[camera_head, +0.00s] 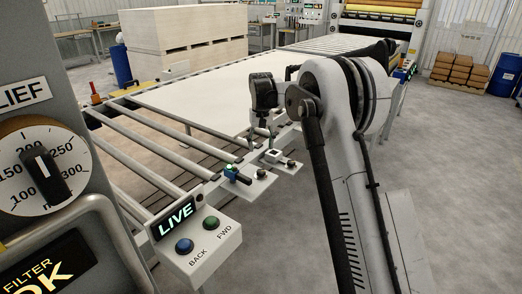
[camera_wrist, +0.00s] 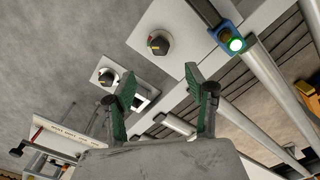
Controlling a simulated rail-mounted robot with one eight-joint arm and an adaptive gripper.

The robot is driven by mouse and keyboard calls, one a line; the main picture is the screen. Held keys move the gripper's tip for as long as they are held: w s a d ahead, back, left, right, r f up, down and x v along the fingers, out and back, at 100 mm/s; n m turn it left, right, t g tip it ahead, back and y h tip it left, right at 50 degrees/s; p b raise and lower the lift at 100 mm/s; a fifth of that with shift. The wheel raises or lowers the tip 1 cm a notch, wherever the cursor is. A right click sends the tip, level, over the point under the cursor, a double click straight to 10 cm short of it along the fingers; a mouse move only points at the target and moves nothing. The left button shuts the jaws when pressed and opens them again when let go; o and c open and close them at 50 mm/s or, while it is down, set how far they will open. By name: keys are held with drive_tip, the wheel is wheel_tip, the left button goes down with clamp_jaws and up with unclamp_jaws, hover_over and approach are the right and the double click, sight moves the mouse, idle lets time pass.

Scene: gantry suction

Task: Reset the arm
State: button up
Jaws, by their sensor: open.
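My gripper (camera_head: 263,132) hangs over the near edge of the roller conveyor in the head view, above small control plates. In the wrist view its two green-padded fingers (camera_wrist: 165,98) stand apart with nothing between them. A black knob (camera_wrist: 158,44) on a light plate lies beyond the fingertips, and a second black knob (camera_wrist: 107,77) is beside the left finger. A blue switch with a lit green lamp (camera_wrist: 235,42) is at upper right; it also shows in the head view (camera_head: 235,173). No contact with the controls is visible.
A box reading LIVE (camera_head: 195,245) with blue and green buttons stands near front. A large pale sheet (camera_head: 205,92) lies on the conveyor rollers (camera_head: 150,146). A panel with a dial (camera_head: 42,168) fills the left edge. Grey floor (camera_head: 460,190) is open at right.

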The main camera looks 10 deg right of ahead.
drive_tip(key=s+r+t, duration=0.2)
drive_tip(key=s+r, duration=0.7)
drive_tip(key=s, duration=0.3)
drive_tip(key=s+r+t, duration=0.2)
drive_tip(key=s+r, duration=0.6)
drive_tip(key=s, duration=0.4)
drive_tip(key=s+f+t, duration=0.1)
drive_tip(key=s+f, duration=0.2)
drive_tip(key=s, duration=0.9)
drive_tip(key=s+f+t, duration=0.2)
drive_tip(key=s+f, duration=0.1)
drive_tip(key=s, duration=0.9)
drive_tip(key=shift+s+f, duration=0.3)
drive_tip(key=shift+f, duration=0.1)
